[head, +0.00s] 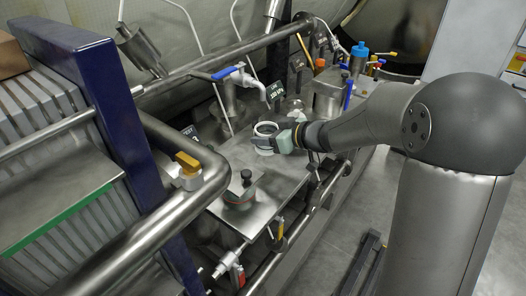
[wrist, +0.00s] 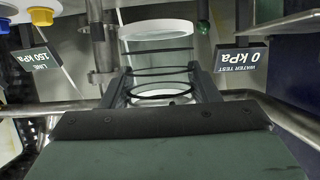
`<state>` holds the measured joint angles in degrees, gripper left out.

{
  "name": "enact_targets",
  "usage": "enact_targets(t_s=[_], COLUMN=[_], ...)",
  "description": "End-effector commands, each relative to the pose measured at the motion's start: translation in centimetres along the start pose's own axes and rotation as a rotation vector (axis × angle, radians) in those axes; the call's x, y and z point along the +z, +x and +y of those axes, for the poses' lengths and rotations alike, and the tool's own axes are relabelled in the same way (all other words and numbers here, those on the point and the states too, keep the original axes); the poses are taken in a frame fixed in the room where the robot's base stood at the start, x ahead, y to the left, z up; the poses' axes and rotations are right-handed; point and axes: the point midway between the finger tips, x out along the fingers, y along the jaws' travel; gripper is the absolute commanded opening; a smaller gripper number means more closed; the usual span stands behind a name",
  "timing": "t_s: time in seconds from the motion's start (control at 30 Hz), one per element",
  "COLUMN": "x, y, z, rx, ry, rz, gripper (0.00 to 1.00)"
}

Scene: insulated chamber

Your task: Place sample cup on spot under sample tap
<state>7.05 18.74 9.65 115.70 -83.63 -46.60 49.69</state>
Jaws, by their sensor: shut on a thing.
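The sample cup (head: 264,129) is a clear cylinder with a pale rim in the head view, over the steel bench. In the wrist view the cup (wrist: 160,70) shows dark rings along its clear wall and a white disc-like end at the top of the picture. My gripper (head: 287,138) is shut on the cup from the right; its fingers (wrist: 161,92) flank it in the wrist view. The tap (head: 259,83) with a blue lever stands behind the cup, its spout above and apart from it. I cannot make out the marked spot, nor whether the cup touches the bench.
A LINE gauge sign (head: 277,90) stands right of the tap, and a TEST sign (head: 189,132) left of it. A round fitting with a black knob (head: 240,190) sits on the front of the bench. A steel box (head: 328,99) and bottles stand at the right.

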Motion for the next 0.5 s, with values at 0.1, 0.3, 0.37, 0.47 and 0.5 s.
enact_targets(t_s=[0.1,0.3,0.37,0.47,0.5], x=[1.9,2.7,2.9,3.5,4.0], y=[2.4,3.8,4.1,4.8,5.2], z=[1.0,1.8,1.9,2.2,2.3], rx=[-0.002,0.000,-0.001,-0.001,-0.001], ry=[0.003,0.002,0.001,0.001,0.003], rz=[-0.002,-0.001,-0.001,-0.002,-0.003], gripper=[0.33,0.33,0.33,0.33,0.33])
